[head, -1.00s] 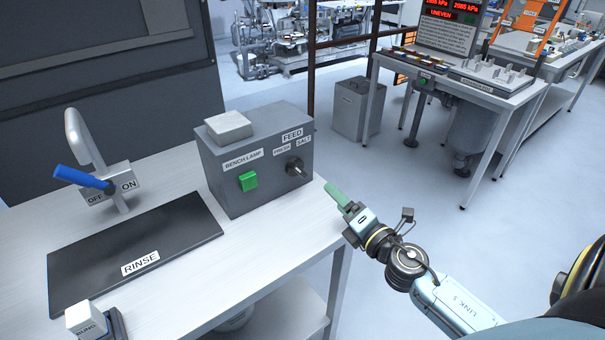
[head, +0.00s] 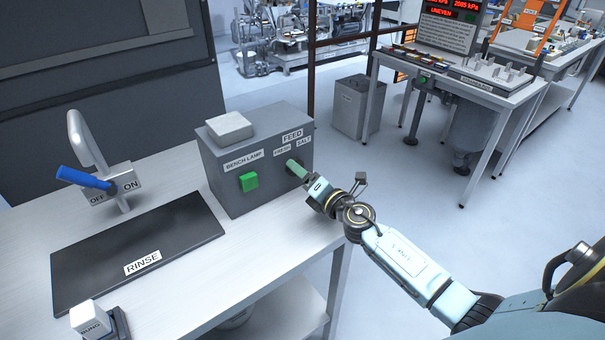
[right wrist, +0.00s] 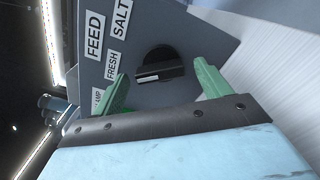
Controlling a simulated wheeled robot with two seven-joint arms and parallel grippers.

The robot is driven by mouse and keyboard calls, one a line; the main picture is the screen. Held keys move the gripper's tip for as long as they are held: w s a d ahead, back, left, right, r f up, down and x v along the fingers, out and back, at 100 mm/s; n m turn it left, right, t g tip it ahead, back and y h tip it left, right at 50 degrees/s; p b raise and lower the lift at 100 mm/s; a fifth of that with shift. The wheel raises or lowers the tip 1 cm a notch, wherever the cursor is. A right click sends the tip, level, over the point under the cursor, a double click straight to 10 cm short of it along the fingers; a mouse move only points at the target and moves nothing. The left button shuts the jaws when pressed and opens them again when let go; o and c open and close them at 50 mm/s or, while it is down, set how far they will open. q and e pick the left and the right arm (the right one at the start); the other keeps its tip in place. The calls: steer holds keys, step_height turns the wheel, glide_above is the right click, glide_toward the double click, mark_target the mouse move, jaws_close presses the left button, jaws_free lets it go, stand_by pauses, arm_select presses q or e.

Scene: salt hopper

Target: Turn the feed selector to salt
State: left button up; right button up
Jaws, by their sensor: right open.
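The feed selector (right wrist: 160,66) is a black knob with a white mark on the grey box (head: 235,190). In the right wrist view its mark points left, nearer the FRESH label (right wrist: 112,66) than the SALT label (right wrist: 121,18). My right gripper (head: 294,167) has green fingers at the box's front face, under the FEED label. In the right wrist view this gripper (right wrist: 161,72) is open, with one finger on each side of the knob; whether they touch it is unclear. In the head view the gripper hides the knob. My left gripper is not in view.
A green bench lamp button (head: 248,181) is left of the selector on the same face. A tap with a blue lever (head: 84,178), a black rinse mat (head: 135,250) and a white bung block (head: 89,318) are further left on the bench.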

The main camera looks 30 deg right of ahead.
steer(key=shift+w, duration=0.45)
steer(key=c, duration=1)
